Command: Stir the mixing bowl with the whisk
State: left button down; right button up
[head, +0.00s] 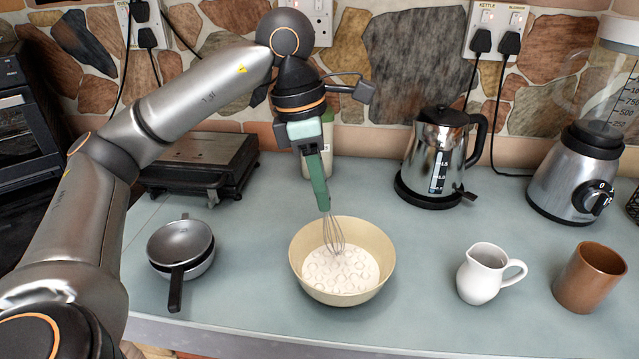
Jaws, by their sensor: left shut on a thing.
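A cream mixing bowl (375,243) stands on the pale worktop, holding a white, bubbly mixture (345,272). The whisk has a green handle (318,183) and a wire head (334,240). My left gripper (308,140) is shut on the top of the whisk's handle, above the back left of the bowl. The whisk points down, slightly tilted, with its wires inside the bowl. The tip of the wires is at the mixture; how deep it goes is hard to tell. My right gripper is not in view.
Nested pans (180,245) stand left of the bowl, a handle pointing to the front edge. A white jug (482,275) and a brown mug (590,278) stand right. A kettle (440,155), a blender (580,170) and a dark grill (200,165) stand behind. Clear worktop lies between bowl and jug.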

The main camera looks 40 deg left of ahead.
aim_at(330, 218)
pick_arm(q)
notch_tip(330, 218, down, 2)
jog(key=shift+w+d+f+b, duration=0.1)
jog(key=shift+d+f+b, duration=0.1)
jog(key=shift+b, duration=0.5)
jog(key=shift+w+d+f+b, duration=0.1)
jog(key=shift+d+f+b, duration=0.05)
jog(key=shift+f+b, duration=0.7)
jog(key=shift+w+d+f+b, duration=0.15)
jog(key=shift+f+b, duration=0.15)
jog(key=shift+f, duration=0.4)
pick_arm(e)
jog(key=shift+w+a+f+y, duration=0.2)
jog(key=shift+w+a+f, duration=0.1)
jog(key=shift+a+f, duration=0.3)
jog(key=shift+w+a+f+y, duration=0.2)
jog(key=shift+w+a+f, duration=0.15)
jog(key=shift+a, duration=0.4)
pick_arm(q)
jog(key=shift+d, duration=0.1)
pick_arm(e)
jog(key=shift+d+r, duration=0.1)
